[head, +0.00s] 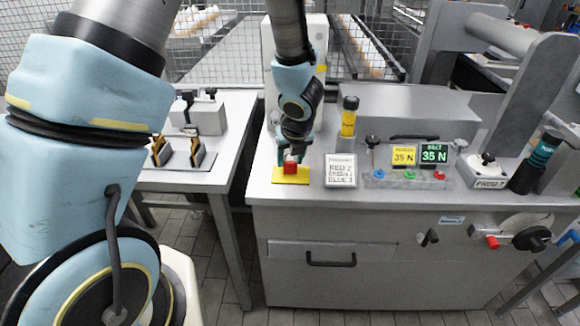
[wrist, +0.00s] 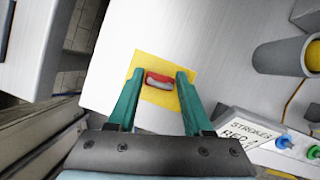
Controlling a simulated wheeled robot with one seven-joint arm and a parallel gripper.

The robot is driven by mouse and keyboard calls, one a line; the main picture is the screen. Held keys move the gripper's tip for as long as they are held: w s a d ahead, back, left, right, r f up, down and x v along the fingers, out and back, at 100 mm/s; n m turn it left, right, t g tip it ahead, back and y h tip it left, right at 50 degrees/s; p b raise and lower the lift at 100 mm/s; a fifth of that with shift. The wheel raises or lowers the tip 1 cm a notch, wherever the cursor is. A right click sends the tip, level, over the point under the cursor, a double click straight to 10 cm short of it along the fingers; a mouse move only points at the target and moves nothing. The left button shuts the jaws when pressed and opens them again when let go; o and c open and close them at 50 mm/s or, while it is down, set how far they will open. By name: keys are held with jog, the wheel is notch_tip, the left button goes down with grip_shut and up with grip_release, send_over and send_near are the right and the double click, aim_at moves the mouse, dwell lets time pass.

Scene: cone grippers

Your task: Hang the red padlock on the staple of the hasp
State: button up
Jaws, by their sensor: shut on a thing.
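The red padlock (head: 290,168) is at the yellow pad (head: 278,178) near the front left of the metal bench. In the wrist view the padlock (wrist: 158,78) shows a red body and a grey part over the yellow pad (wrist: 153,101). My gripper (head: 291,157) points down with its teal fingers (wrist: 160,82) on either side of the padlock, shut on it. I cannot tell whether the padlock touches the pad. A small dark fitting (head: 428,237) is on the bench front; I cannot tell whether it is the hasp with the staple.
A sign (head: 340,170) stands just right of the pad. A button panel (head: 407,178) and a yellow cylinder (head: 349,118) are farther right. A red-tipped lever (head: 493,242) juts from the front at right. A drawer handle (head: 331,260) sits below. Floor in front is clear.

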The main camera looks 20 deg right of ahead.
grip_shut()
jog(key=shift+r, duration=0.1)
notch_tip(320, 180, up, 10)
jog(key=p, duration=0.4)
